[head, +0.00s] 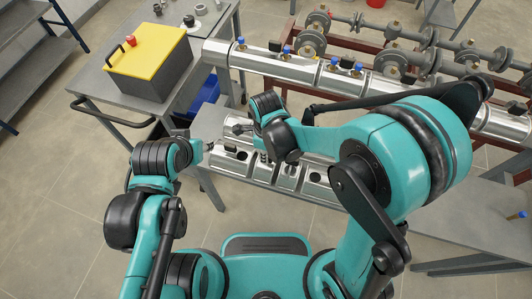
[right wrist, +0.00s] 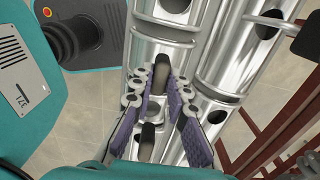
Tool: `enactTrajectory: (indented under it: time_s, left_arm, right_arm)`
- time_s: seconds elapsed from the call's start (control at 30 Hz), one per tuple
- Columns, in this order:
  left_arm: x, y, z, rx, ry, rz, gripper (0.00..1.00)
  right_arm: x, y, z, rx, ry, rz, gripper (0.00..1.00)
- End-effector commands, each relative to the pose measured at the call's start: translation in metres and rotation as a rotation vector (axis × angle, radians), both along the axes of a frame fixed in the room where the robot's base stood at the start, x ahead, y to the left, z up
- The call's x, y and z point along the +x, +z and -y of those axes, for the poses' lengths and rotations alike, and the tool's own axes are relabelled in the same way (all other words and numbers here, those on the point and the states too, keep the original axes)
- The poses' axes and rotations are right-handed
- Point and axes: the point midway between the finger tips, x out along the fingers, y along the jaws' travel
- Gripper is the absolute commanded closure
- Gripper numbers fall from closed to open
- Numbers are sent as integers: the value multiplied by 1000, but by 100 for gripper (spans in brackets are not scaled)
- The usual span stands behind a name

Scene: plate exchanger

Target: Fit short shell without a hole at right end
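Several silver short shells lie in a row on the grey bench below my arms. One with a dark hole (head: 230,161) is beside my left gripper (head: 209,147), and another (head: 318,185) lies to the right. My right gripper (head: 264,157) points down over the row, partly hidden by its own wrist. In the right wrist view its purple-padded fingers (right wrist: 160,118) are spread apart above silver shells with dark openings. No shell is clearly clamped between them. The left fingers are too small to read. I cannot tell which shell lacks a hole.
A yellow-topped box (head: 148,50) sits on the left table, with a blue bin (head: 205,92) beneath.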

Motion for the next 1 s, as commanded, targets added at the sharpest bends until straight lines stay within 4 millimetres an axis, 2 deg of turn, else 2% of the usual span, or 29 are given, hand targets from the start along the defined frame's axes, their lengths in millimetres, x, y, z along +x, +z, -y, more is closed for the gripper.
enactTrajectory:
  time_s: [0.57,0.73,1.0]
  left_arm:
    - [0,0,0,0,0,0,60]
    - [0,10,0,0,0,0,60]
    - [0,32,0,0,0,0,60]
  right_arm:
    - [0,1,0,0,0,0,100]
    - [0,12,0,0,0,0,100]
    - [0,42,0,0,0,0,100]
